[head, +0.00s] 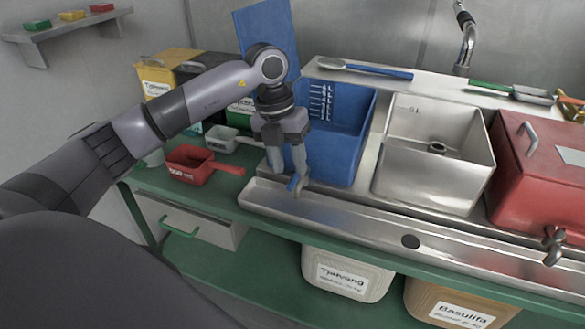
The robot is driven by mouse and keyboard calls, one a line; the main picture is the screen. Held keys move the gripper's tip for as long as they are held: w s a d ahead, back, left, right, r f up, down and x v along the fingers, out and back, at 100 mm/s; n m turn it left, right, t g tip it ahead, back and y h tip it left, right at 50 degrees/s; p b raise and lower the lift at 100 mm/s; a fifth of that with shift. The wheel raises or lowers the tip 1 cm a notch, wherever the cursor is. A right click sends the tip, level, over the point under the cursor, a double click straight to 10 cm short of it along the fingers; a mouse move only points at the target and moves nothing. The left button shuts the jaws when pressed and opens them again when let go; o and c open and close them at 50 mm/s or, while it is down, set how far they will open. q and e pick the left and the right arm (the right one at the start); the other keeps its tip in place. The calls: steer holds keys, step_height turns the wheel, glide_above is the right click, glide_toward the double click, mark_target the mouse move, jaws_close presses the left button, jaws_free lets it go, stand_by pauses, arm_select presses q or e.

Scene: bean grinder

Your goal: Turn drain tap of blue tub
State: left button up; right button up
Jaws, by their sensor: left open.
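The blue tub (352,125) stands at the left end of the steel sink unit, with white level marks on its inner wall. Its blue lid (262,28) stands upright behind it. The small blue handle of the drain tap (293,183) shows low at the tub's front left corner. My left gripper (289,181) points down there, open, its fingers close around the blue handle. I cannot tell whether they touch it. The rest of the tap is hidden by the fingers. My right gripper is out of view.
A steel trough (400,232) with a drain hole runs along the front. A steel basin (435,170) and a closed red tub (540,175) stand to the right. A red scoop (192,166) and a grey scoop (222,138) lie left of my gripper.

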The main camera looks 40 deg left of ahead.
mark_target(295, 179)
arm_select(q)
steer(key=shift+d+f, duration=0.25)
steer(key=shift+f, duration=0.95)
steer(key=shift+c, duration=0.3)
jaws_close()
steer(key=shift+r, duration=0.1)
